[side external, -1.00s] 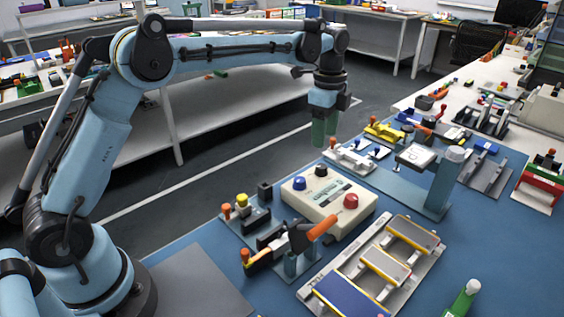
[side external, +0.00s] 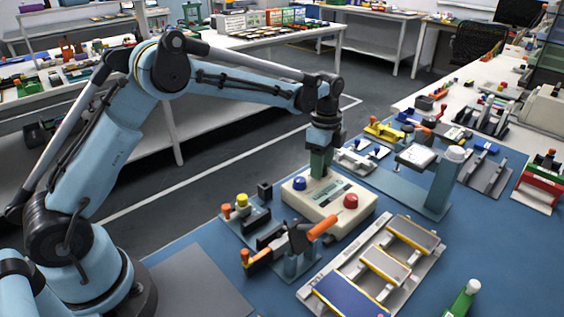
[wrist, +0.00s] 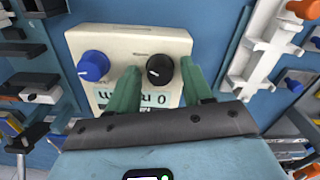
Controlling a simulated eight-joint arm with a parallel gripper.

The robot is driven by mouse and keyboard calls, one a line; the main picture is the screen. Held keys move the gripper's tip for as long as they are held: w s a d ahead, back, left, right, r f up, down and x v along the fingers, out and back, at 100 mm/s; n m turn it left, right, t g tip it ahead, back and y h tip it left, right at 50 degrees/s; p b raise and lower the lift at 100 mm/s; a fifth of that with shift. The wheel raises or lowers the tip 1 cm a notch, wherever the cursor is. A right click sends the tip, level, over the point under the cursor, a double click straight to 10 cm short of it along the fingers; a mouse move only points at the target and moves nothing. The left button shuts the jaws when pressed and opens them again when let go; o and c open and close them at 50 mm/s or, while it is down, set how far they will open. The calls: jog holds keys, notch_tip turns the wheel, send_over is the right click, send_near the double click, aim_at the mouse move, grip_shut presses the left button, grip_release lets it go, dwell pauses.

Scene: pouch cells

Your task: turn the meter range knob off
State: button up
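The meter is a cream box (side external: 330,214) on the blue bench, with a blue knob (side external: 299,183) and a red knob (side external: 351,201) in the side view. In the wrist view, the box (wrist: 120,40) shows the blue knob (wrist: 93,66) and a black knob (wrist: 160,70) with a white mark on its left side. My gripper (side external: 319,172) points down over the back part of the box and hides the black knob there. In the wrist view, its green fingers (wrist: 158,66) are apart, one on each side of the black knob. I cannot tell if they touch it.
An orange-handled clamp (side external: 318,228) stands in front of the box. A tray of pouch cells (side external: 352,268) lies to the front right. Small fixtures (side external: 247,222) sit left of the box.

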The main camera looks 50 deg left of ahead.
jog(key=c, duration=0.8)
jog(key=shift+c, duration=0.2)
jog(key=shift+n, duration=0.4)
jog(key=n, duration=0.4)
jog(key=shift+n, duration=0.3)
jog(key=n, duration=0.4)
jog(key=shift+n, duration=0.3)
jog(key=n, duration=0.3)
jog(key=shift+n, duration=0.3)
jog(key=n, duration=0.3)
jog(key=shift+n, duration=0.3)
jog(key=n, duration=0.6)
jog(key=shift+n, duration=0.3)
